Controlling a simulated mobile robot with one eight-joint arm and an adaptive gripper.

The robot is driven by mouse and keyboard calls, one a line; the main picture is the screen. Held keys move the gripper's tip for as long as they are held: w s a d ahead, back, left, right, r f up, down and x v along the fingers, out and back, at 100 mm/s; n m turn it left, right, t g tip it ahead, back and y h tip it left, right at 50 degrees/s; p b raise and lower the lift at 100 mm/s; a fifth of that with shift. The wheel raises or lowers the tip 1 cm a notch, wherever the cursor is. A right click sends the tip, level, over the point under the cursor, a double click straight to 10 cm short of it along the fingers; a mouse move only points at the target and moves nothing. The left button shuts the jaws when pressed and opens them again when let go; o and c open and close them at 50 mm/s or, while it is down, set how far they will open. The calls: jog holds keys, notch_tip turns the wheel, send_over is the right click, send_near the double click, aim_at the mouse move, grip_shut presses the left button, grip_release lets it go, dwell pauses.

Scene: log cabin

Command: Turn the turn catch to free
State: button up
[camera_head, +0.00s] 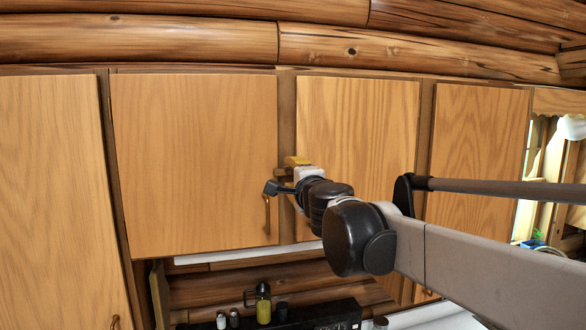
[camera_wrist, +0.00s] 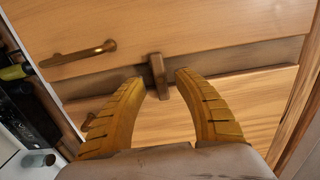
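The turn catch (camera_wrist: 158,74) is a small brown wooden block on the strip between two cupboard doors. In the wrist view its upper end overlaps the edge of the door with the bronze handle. My gripper (camera_wrist: 161,82) has two yellow ribbed fingers, spread apart, with the catch in the gap between their tips. Clear space shows on both sides of the catch; depth to it is hard to judge. In the head view my gripper (camera_head: 290,168) is at the strip right of the handled door (camera_head: 193,160), and the catch is mostly hidden behind it.
The bronze handle (camera_wrist: 78,53) stands out from that door near the gripper. Other closed cupboard doors (camera_head: 357,120) flank it. Below are a shelf with bottles (camera_head: 263,308) and a dark appliance (camera_head: 330,315). A log wall (camera_head: 180,40) runs above.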

jog(key=shift+x, duration=0.95)
jog(key=shift+s, duration=0.1)
grip_shut()
jog(key=shift+n, duration=0.4)
jog(key=n+b, duration=0.1)
jog(key=n, duration=0.3)
jog(key=n+b, duration=0.1)
jog(key=n, duration=0.3)
jog(key=shift+b, duration=0.4)
jog(key=n+b, duration=0.1)
jog(key=n, duration=0.4)
jog(key=shift+r+n, duration=0.1)
jog(key=shift+n, duration=1.9)
